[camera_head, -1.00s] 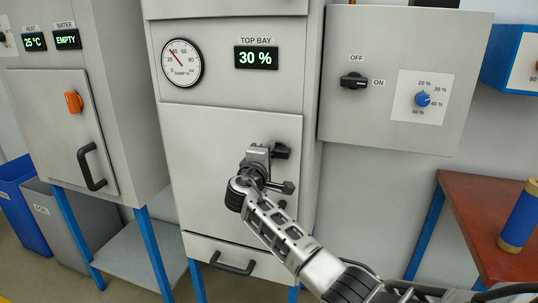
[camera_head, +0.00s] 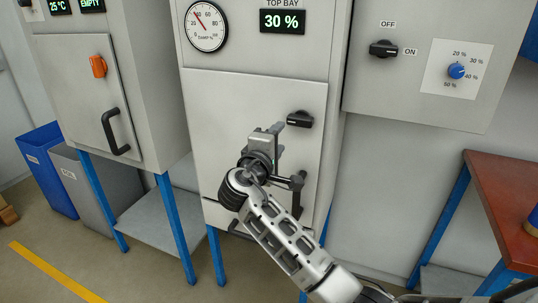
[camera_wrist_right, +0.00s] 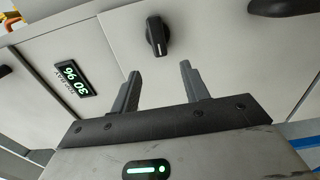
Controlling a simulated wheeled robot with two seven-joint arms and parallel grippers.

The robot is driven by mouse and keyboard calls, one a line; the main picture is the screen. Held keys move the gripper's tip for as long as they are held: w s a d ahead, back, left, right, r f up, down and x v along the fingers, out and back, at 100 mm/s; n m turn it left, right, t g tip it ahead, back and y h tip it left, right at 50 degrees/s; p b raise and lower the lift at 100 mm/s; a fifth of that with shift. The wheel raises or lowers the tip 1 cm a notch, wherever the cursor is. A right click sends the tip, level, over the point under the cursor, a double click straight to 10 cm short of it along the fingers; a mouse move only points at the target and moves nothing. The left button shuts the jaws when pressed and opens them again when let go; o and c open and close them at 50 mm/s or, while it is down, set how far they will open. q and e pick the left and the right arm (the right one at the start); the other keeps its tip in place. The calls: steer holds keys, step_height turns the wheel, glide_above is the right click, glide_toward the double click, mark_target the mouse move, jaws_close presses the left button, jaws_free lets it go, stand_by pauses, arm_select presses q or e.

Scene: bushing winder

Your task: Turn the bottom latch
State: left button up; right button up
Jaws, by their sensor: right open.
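The middle cabinet's door (camera_head: 225,120) is closed. A black latch knob (camera_head: 300,118) sits on its upper right, lying sideways. It also shows in the right wrist view (camera_wrist_right: 158,36), beyond the fingertips and roughly between them. A dark upright bar (camera_head: 297,198) shows lower on the door, partly behind my gripper; a black handle appears at the top right of the wrist view (camera_wrist_right: 285,5). I cannot make out a bottom latch clearly. My right gripper (camera_head: 287,155) is open and empty before the door, just below the upper knob; its fingers also show in the wrist view (camera_wrist_right: 160,72). My left gripper is out of view.
The left cabinet (camera_head: 85,85) has an orange knob and a black handle. A switch panel (camera_head: 420,80) with an OFF/ON knob and blue dial is at the right. A red-brown table (camera_head: 510,200) stands at the lower right. Blue and grey bins are at the left.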

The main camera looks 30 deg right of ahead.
steer(key=v, duration=0.5)
steer(key=shift+s+a+b, duration=0.2)
steer(key=shift+b, duration=0.15)
steer(key=s+a+f+y, duration=0.2)
steer(key=f+y, duration=0.1)
steer(key=f, duration=0.4)
steer(key=s+a+f+n+y, duration=0.1)
steer(key=s+f+y, duration=0.15)
steer(key=f, duration=0.45)
steer(key=s+a+f+y, duration=0.2)
steer(key=f+y, duration=0.1)
steer(key=f, duration=0.3)
steer(key=s+a+f+m+y, duration=0.2)
steer(key=s+f, duration=0.1)
steer(key=s, duration=0.3)
steer(key=s+a+f+m+g+y, duration=0.1)
steer(key=s+a+f+m+y, duration=0.1)
steer(key=s, duration=0.4)
steer(key=s+a+f+m+y, duration=0.2)
steer(key=s+f+y, duration=0.2)
steer(key=s+f, duration=0.1)
steer(key=shift+s+f+m+g, duration=0.3)
steer(key=shift+s+f+m, duration=0.1)
steer(key=shift+s, duration=0.5)
steer(key=shift+c, duration=0.3)
